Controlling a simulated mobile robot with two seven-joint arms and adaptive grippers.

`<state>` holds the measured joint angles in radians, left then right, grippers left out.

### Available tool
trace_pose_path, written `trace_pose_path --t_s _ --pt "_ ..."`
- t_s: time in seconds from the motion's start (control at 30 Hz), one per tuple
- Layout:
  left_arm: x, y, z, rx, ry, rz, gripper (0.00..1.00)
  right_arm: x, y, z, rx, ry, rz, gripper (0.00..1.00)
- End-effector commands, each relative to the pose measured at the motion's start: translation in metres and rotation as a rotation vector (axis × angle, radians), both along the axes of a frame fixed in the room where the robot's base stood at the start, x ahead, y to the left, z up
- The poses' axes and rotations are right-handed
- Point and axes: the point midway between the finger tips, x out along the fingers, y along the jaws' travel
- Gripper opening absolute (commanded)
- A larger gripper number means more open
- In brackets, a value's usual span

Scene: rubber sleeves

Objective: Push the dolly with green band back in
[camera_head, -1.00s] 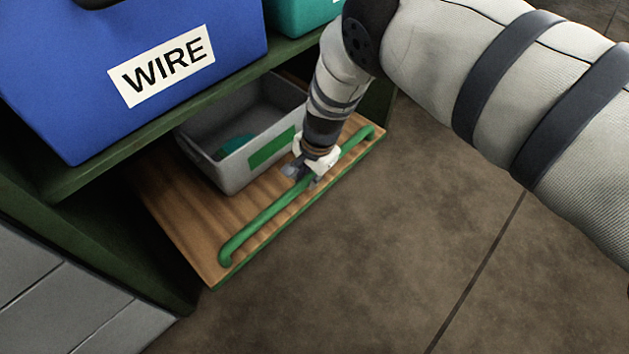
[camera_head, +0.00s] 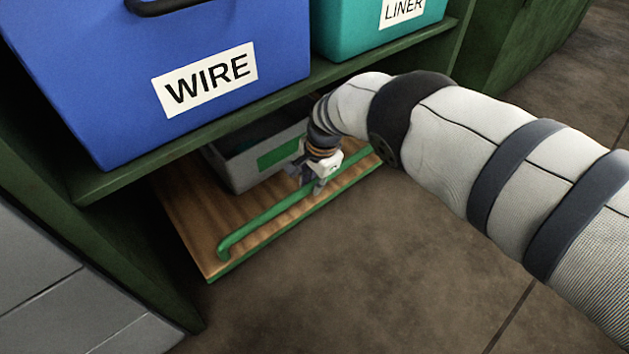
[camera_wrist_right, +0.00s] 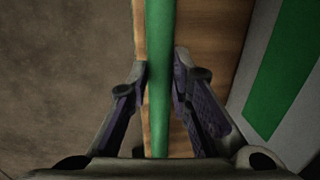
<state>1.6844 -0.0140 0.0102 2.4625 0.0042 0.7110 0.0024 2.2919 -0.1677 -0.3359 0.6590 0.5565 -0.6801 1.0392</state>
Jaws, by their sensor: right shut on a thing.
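The dolly (camera_head: 205,218) is a wooden board with a green handle bar (camera_head: 262,218) along its front, and it sticks part way out from under the green shelf. A grey bin with a green band (camera_head: 279,150) stands on it, its back part hidden under the shelf. My right gripper (camera_head: 316,185) is shut on the handle bar, right of its middle. In the right wrist view the bar (camera_wrist_right: 160,60) runs between the two fingers (camera_wrist_right: 160,85). My left gripper is not in view.
A blue WIRE bin (camera_head: 110,80) and a teal LINER bin (camera_head: 375,30) stand on the shelf (camera_head: 130,178) just above my right arm and the dolly. A green side panel (camera_head: 110,235) bounds the dolly's left. The floor (camera_head: 380,270) in front is clear.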

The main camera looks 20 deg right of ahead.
Motion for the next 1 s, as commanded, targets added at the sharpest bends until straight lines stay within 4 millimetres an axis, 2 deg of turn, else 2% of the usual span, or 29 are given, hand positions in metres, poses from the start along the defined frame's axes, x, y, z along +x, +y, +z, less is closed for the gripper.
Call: trace_pose_path --t_s 0.07,0.1,0.17,0.2,0.7,0.83,1.0 --pt "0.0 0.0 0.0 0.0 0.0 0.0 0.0 0.005 0.002 0.003 0.003 -0.019 -0.002 0.0" --pt "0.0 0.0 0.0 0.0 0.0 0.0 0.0 0.005 0.002 0.003 0.003 -0.02 -0.002 0.24" --pt "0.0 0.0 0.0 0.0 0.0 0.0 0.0 0.005 0.002 0.003 0.003 -0.019 -0.002 0.38" --pt "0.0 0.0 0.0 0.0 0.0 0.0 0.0 0.005 0.002 0.003 0.004 -0.018 -0.002 0.4" --pt "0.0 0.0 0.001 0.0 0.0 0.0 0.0 -0.001 -0.001 0.002 0.001 -0.009 -0.001 0.4" --pt "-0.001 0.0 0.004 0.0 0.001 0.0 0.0 -0.016 -0.006 0.003 0.002 -0.007 -0.004 0.4" --pt "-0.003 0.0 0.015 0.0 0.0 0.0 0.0 -0.052 -0.019 0.005 0.003 -0.004 -0.004 0.4"
